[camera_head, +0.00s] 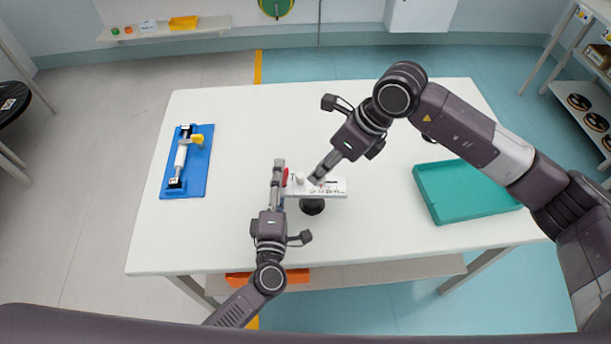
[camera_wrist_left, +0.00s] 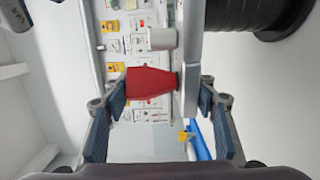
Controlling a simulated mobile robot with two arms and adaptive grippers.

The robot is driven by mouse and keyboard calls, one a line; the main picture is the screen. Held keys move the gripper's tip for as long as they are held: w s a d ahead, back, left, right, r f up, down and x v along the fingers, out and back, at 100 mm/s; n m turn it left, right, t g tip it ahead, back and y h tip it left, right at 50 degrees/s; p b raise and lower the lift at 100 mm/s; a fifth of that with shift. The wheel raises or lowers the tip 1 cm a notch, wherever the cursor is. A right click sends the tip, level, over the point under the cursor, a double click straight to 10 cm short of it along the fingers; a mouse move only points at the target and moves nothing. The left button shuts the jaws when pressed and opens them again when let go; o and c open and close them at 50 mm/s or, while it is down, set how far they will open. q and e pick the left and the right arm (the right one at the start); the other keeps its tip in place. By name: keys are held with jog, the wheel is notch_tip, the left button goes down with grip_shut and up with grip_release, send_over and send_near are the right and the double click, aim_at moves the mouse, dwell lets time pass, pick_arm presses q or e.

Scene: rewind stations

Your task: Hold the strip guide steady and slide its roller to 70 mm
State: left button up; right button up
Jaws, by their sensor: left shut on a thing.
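The strip guide (camera_head: 334,188) is a white bar with a printed scale, standing on a dark round base (camera_head: 312,207) near the table's middle. A red part (camera_head: 285,177) is at its left end. The white roller (camera_head: 299,178) stands near that end. My left gripper (camera_head: 279,170) is shut on the guide's left end.
A blue fixture (camera_head: 199,170) with a white roll and yellow handle lies at the table's left. The white table (camera_head: 230,240) is otherwise mostly clear. An orange bin (camera_head: 297,279) is on the lower shelf.

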jog(key=s+a+r+m+g+y, duration=0.2)
jog(key=s+a+m+g+y, duration=0.15)
jog(key=s+a+y, duration=0.6)
jog(key=s+a+r+m+t+y, duration=0.1)
jog(key=a+r+m+t+y, duration=0.2)
jog(key=a+r+m+y, duration=0.45)
jog(key=w+d+m+t+h, duration=0.1)
jog(key=w+d+m+t, duration=0.4)
jog(key=m+t, duration=0.6)
jog(key=m+t+h, duration=0.6)
jog(key=m+h, duration=0.9)
jog(key=m, duration=0.7)
send_near(323, 180)
jog(key=x, duration=1.1)
jog(key=shift+a, duration=0.1)
